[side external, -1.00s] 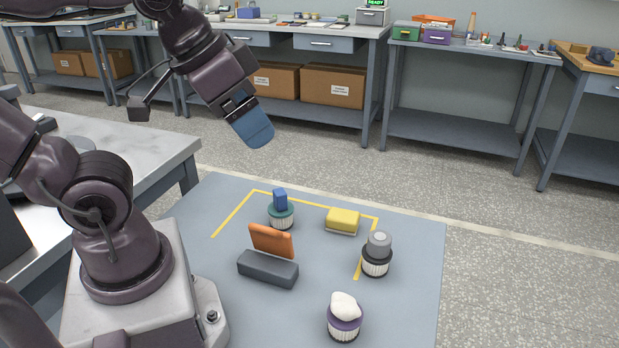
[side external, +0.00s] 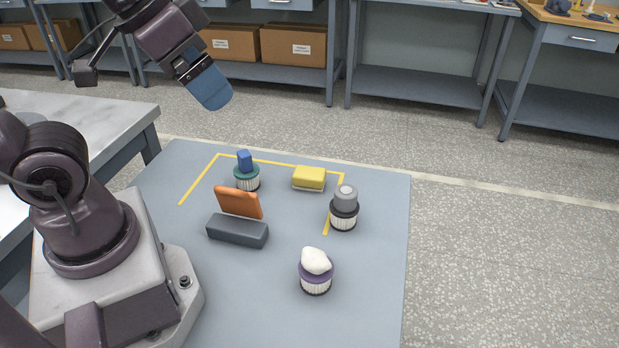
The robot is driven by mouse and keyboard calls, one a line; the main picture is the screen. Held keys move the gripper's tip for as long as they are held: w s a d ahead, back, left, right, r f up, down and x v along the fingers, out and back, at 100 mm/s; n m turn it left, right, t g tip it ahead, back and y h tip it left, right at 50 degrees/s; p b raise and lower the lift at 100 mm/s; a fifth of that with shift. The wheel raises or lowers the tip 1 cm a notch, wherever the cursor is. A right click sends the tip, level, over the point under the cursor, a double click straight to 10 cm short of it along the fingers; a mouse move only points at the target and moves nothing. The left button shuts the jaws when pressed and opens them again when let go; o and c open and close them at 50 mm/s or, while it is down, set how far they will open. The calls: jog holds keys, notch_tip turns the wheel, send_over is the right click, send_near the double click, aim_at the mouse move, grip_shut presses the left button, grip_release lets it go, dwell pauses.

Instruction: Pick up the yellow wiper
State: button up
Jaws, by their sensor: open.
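The yellow wiper (side external: 309,177) is a small yellow block with a pale underside. It lies flat near the back of the blue-grey mat (side external: 375,290), close to the yellow tape line. My gripper (side external: 210,92), with blue finger pads, is open and empty. It hangs in the air, up and to the left of the wiper in the picture, well apart from it. The near pad hides most of the gap between the fingers.
A teal-topped bobbin with a blue block (side external: 246,172) stands left of the wiper. A grey-topped bobbin (side external: 344,208) stands to its front right. Nearer are an orange plate in a dark grey holder (side external: 237,231) and a purple bobbin with a white lump (side external: 316,272).

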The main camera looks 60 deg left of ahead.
aim_at(310, 170)
jog(key=w+a+f+m+g+y, duration=0.4)
jog(key=w+a+f+m+y, duration=0.75)
jog(key=f, duration=0.25)
jog(key=w+d+f+m+t, duration=0.1)
jog(key=w+f+m+t, duration=0.1)
jog(key=f+m, duration=0.3)
jog(key=w+d+f+m+t+h, duration=0.1)
jog(key=w+f+m+t, duration=0.2)
jog(key=f+m, duration=0.2)
jog(key=w+d+f+m+t, duration=0.1)
jog(key=w+f+m+t, duration=0.1)
jog(key=f+m, duration=0.3)
jog(key=shift+w+d+f+t, duration=0.15)
jog(key=shift+d+f, duration=0.05)
jog(key=shift+f, duration=0.25)
jog(key=shift+w+d+f+t, duration=0.15)
jog(key=shift+d+f, duration=0.05)
jog(key=shift+f, duration=0.2)
jog(key=shift+h, duration=0.25)
jog(key=x, duration=0.7)
jog(key=shift+s+a+f, duration=0.15)
jog(key=shift+a+f, duration=0.05)
jog(key=shift+a, duration=0.1)
jog(key=c, duration=0.8)
jog(key=shift+c, duration=0.3)
jog(key=shift+r, duration=0.15)
